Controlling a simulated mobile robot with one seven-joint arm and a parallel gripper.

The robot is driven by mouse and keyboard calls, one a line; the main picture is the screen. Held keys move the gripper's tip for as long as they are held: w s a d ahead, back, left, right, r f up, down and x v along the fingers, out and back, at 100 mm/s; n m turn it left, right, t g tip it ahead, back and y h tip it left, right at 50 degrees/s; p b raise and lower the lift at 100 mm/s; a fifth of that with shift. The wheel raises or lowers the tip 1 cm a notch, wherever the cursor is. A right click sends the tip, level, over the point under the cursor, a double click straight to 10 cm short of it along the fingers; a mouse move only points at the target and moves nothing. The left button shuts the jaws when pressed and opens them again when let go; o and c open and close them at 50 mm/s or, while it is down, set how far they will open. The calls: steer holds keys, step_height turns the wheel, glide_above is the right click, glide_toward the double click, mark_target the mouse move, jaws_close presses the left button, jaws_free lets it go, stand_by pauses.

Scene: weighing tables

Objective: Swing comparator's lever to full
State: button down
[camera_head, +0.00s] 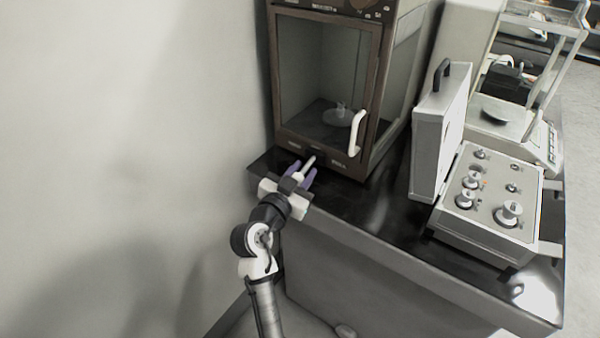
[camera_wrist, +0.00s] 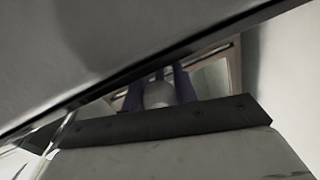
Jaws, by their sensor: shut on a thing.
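The comparator (camera_head: 385,60) is a tall dark-framed case with a glass front and a white door handle, standing at the back of the black table. Its lever (camera_head: 308,161) is a short pale rod sticking out low at the front. My gripper (camera_head: 301,174), with purple fingers, is at the lever with one finger on each side, shut on it. In the wrist view, the purple fingers (camera_wrist: 185,86) flank the pale rounded lever end (camera_wrist: 158,95). The fingers' contact with the lever is partly hidden by my own gripper body.
An open instrument case (camera_head: 436,130) with a control panel of several knobs (camera_head: 490,232) stands to the right on the black table (camera_head: 375,235). A balance (camera_head: 503,118) is behind it. A pale wall (camera_head: 110,130) fills the left. The table front between comparator and case is clear.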

steer(key=c, duration=1.1)
jaws_free()
steer(key=shift+s, duration=0.1)
steer(key=b+v, duration=0.3)
steer(key=v, duration=1)
steer(key=shift+s+a, duration=0.2)
steer(key=shift+s, duration=0.1)
